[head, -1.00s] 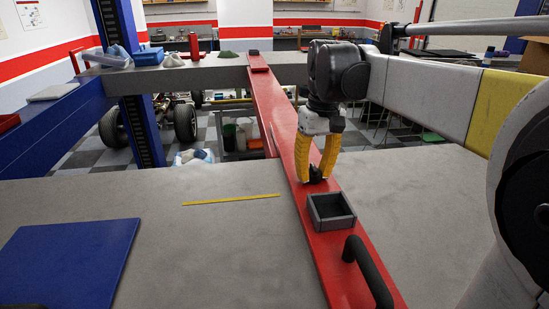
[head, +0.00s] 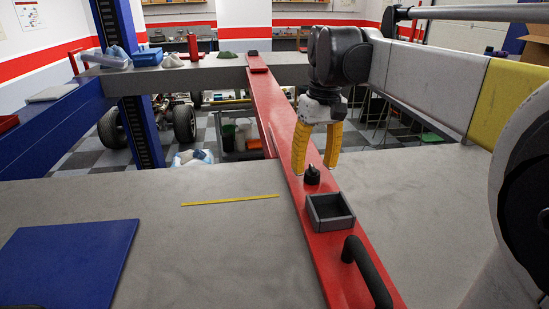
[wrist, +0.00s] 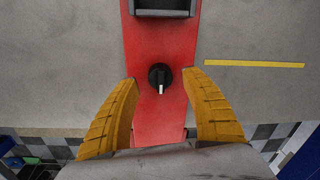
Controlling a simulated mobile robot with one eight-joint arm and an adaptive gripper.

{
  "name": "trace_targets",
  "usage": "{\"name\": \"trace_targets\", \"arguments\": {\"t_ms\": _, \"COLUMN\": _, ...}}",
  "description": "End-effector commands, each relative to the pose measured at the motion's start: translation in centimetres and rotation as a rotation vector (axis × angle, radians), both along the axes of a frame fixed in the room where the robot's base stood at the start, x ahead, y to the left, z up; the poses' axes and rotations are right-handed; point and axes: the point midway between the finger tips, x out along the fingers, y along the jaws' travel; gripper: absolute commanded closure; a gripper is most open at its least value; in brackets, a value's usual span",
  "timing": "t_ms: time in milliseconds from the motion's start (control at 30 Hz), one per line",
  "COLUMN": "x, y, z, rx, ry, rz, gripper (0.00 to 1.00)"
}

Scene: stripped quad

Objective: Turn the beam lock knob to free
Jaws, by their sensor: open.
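The beam lock knob (head: 312,175) is a small black knob on top of the red beam (head: 285,120). In the wrist view the knob (wrist: 160,76) is round and dark, with a white pointer line aimed toward the bottom of the picture, along the beam. My gripper (head: 315,168) has yellow fingers and is open and empty. It hangs above and just behind the knob, with clear space between the fingers and the knob. In the wrist view my gripper (wrist: 163,80) has one finger on each side of the beam, and the knob lies between and slightly beyond the tips.
A dark open box (head: 330,211) is fixed on the beam just in front of the knob, and a black handle (head: 368,270) stands nearer. A yellow strip (head: 230,200) and a blue mat (head: 65,265) lie on the grey bench (head: 200,240). The surface around the beam is mostly clear.

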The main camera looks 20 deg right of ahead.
Motion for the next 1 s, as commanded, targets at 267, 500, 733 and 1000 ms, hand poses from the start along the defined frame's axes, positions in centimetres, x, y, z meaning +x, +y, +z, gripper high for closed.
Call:
{"name": "trace_targets", "arguments": {"t_ms": 267, "x": 0.0, "y": -0.3, "z": 6.3, "rx": 0.0, "ry": 0.0, "rz": -0.001, "gripper": 0.45}}
{"name": "trace_targets", "arguments": {"t_ms": 500, "x": -0.1, "y": -0.5, "z": 9.2, "rx": 0.0, "ry": 0.0, "rz": -0.001, "gripper": 0.45}}
{"name": "trace_targets", "arguments": {"t_ms": 733, "x": -0.1, "y": -0.5, "z": 9.5, "rx": 0.0, "ry": 0.0, "rz": 0.0, "gripper": 0.45}}
{"name": "trace_targets", "arguments": {"t_ms": 1000, "x": -0.1, "y": -0.5, "z": 9.5, "rx": 0.0, "ry": 0.0, "rz": 0.0, "gripper": 0.45}}
